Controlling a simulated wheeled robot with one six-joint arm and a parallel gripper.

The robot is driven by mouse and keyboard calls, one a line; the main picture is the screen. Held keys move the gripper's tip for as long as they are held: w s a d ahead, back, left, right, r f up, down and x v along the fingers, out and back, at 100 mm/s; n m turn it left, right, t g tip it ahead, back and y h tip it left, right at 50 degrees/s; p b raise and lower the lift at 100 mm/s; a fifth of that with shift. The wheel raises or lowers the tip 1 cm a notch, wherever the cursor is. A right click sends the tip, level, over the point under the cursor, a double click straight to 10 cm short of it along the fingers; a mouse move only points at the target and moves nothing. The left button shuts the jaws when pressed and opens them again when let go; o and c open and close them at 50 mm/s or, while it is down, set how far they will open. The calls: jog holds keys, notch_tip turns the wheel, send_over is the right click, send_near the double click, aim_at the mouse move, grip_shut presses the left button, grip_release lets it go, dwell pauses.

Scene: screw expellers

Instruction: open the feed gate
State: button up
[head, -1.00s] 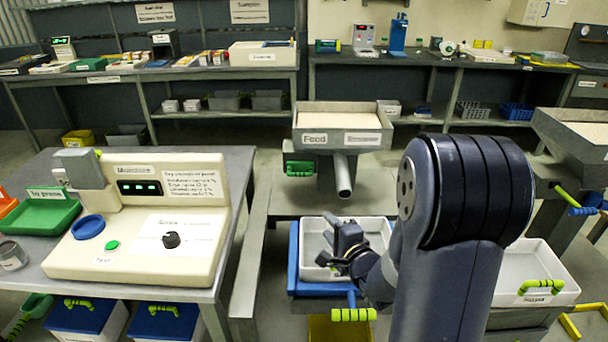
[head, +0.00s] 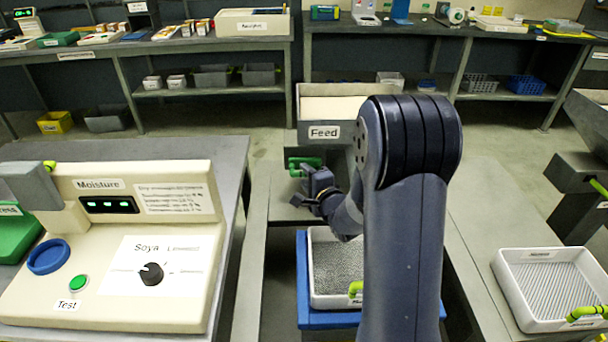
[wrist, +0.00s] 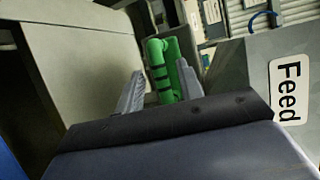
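The feed hopper's label reads "Feed" (head: 324,132) in the head view; it also shows turned sideways in the wrist view (wrist: 288,91). The gate's green handle (head: 305,162) is at the hopper's lower left. In the wrist view, the green handle (wrist: 158,66) with dark bands lies ahead, between and just beyond my fingers. My gripper (wrist: 160,88) is open, fingers apart on either side of the handle. I see a gap at the left finger; contact at the right finger is unclear. In the head view my gripper (head: 308,190) is just below the handle, and my arm hides the hopper's right part.
A moisture tester (head: 110,250) stands on the left bench. A white tray on a blue stand (head: 303,285) is below my gripper. Another white tray (head: 507,285) with a green handle sits at right. Shelved benches line the back.

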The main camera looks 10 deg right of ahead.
jog(key=shift+x, duration=1.05)
grip_shut()
